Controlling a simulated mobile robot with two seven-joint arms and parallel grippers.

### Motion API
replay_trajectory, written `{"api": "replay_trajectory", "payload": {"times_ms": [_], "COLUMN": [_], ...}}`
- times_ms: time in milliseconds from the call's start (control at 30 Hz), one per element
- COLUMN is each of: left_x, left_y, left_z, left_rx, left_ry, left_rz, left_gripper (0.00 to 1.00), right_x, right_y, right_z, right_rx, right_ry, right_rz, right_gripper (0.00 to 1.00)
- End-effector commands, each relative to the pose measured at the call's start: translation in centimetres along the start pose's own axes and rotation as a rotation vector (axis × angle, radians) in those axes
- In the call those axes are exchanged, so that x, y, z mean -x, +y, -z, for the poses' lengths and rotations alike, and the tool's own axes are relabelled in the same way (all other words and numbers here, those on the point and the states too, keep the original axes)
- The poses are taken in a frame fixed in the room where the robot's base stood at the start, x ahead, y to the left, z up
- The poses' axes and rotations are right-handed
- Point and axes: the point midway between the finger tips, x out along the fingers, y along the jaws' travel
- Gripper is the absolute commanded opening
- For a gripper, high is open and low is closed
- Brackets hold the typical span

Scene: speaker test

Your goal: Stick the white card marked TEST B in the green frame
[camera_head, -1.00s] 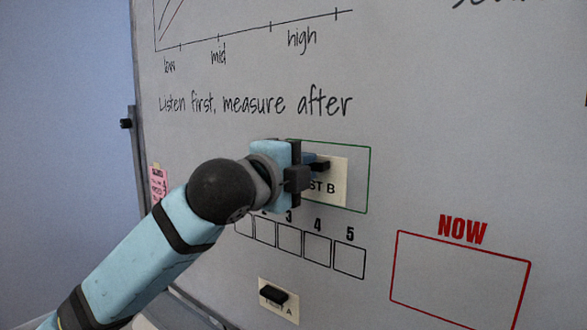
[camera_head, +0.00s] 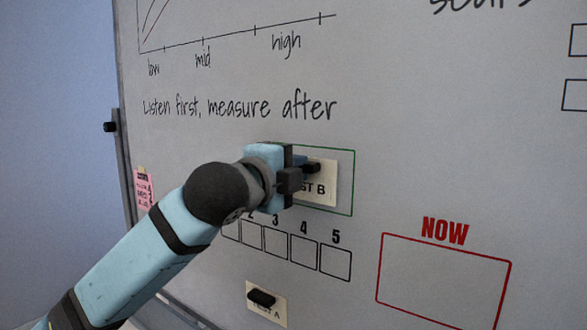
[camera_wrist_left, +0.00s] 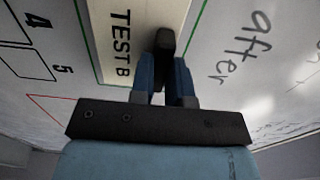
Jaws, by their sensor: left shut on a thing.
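The white card marked TEST B (camera_head: 323,196) is flat at the board, inside the green frame (camera_head: 354,180) as far as it shows. My left gripper (camera_head: 305,170) covers its left part, so only "ST B" reads in the head view. My left gripper (camera_wrist_left: 165,75) is shut on the card's black holder (camera_wrist_left: 164,42). I cannot tell whether the card touches the board. My right gripper is out of view.
A TEST A card (camera_head: 273,306) with a black holder is lower on the whiteboard (camera_head: 440,150). A row of numbered boxes (camera_head: 290,248) lies below the green frame. The red NOW frame (camera_head: 443,285) at right is empty. A pink note (camera_head: 143,187) is at the left edge.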

Motion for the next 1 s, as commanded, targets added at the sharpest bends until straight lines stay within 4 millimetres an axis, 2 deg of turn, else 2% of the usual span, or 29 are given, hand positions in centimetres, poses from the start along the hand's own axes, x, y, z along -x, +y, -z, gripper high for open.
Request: {"api": "replay_trajectory", "payload": {"times_ms": [1000], "left_x": [-1.0], "left_y": [0.0], "left_z": [0.0], "left_rx": [0.0], "left_ry": [0.0], "left_rz": [0.001], "left_gripper": [0.0], "right_x": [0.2], "right_y": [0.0], "right_z": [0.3], "right_rx": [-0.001], "right_ry": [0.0], "right_rz": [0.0], "right_gripper": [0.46]}}
